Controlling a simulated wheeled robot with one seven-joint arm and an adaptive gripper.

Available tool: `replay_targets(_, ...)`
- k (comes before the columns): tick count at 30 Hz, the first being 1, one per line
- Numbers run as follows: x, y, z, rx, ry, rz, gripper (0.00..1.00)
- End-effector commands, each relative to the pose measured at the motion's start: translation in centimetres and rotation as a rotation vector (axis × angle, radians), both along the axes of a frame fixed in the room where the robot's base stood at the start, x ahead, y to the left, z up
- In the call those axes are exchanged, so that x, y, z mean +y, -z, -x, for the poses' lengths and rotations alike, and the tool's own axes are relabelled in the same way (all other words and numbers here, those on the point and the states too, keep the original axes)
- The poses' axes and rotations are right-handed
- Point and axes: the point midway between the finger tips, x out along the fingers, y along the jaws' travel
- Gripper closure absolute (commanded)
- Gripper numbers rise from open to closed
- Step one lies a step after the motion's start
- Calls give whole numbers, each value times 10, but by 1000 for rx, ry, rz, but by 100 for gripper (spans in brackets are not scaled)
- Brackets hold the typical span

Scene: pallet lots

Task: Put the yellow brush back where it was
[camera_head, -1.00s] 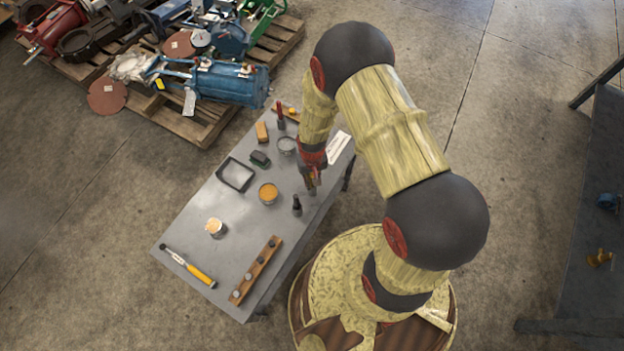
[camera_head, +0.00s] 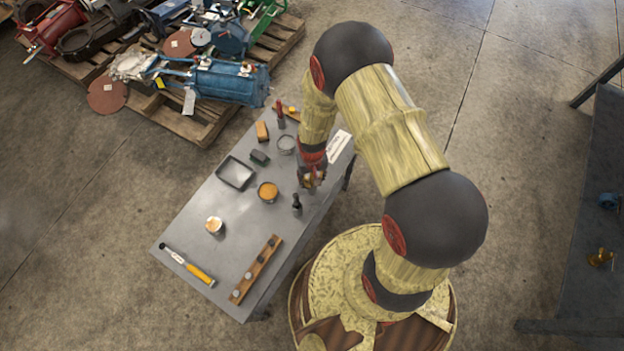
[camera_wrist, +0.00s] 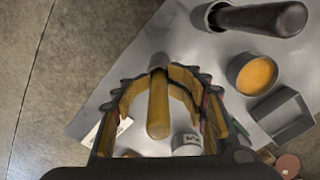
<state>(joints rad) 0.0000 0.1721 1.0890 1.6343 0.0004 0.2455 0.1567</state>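The yellow brush (camera_wrist: 158,104) shows in the wrist view as a yellow handle with a metal collar at its far end. Its handle end points back toward my palm. My gripper (camera_wrist: 160,72) has its curved fingers around it, with the tips drawn in against the brush near the collar. The bristles are hidden. In the head view my gripper (camera_head: 312,180) is over the right side of the grey table (camera_head: 190,230), and the brush is too small to make out there. A dark-handled piece (camera_head: 297,206) stands upright in a small holder nearby; it also shows in the wrist view (camera_wrist: 262,18).

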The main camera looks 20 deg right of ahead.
Motion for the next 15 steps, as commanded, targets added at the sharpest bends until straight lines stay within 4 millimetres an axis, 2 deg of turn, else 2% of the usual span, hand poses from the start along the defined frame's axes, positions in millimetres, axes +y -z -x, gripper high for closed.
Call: replay_targets(15,0,-1,3,6,0,0,68)
